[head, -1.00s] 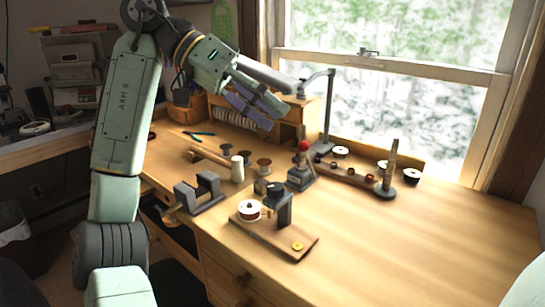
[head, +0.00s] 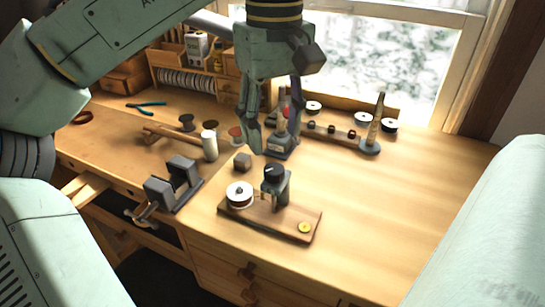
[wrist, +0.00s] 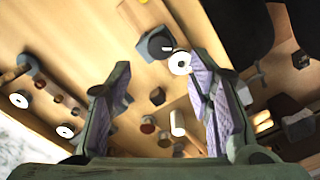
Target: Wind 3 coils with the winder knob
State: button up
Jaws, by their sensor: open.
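The winder is a wooden board (head: 265,218) near the desk's front edge. It carries a dark post topped by a black knob (head: 274,171), a white-rimmed spool (head: 240,192) on its left and a yellow disc (head: 305,227) at its right end. My gripper (head: 276,142) points down, open and empty, apart from the knob and above and behind it in the head view. The wrist view shows the open fingers (wrist: 155,100), with the dark knob (wrist: 158,43) and white spool (wrist: 180,63) beyond their tips.
A small dark block (head: 243,161) sits behind the winder. A grey U-shaped stand (head: 172,188) and a white cylinder (head: 209,146) are to its left. A rack (head: 335,134) with a tapered post (head: 376,122) is behind right. The right desk is clear.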

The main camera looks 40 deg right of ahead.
aim_at(273, 166)
notch_tip(273, 166, down, 7)
jog(key=shift+r, duration=0.15)
jog(key=shift+c, duration=0.3)
grip_shut()
dwell(0.5)
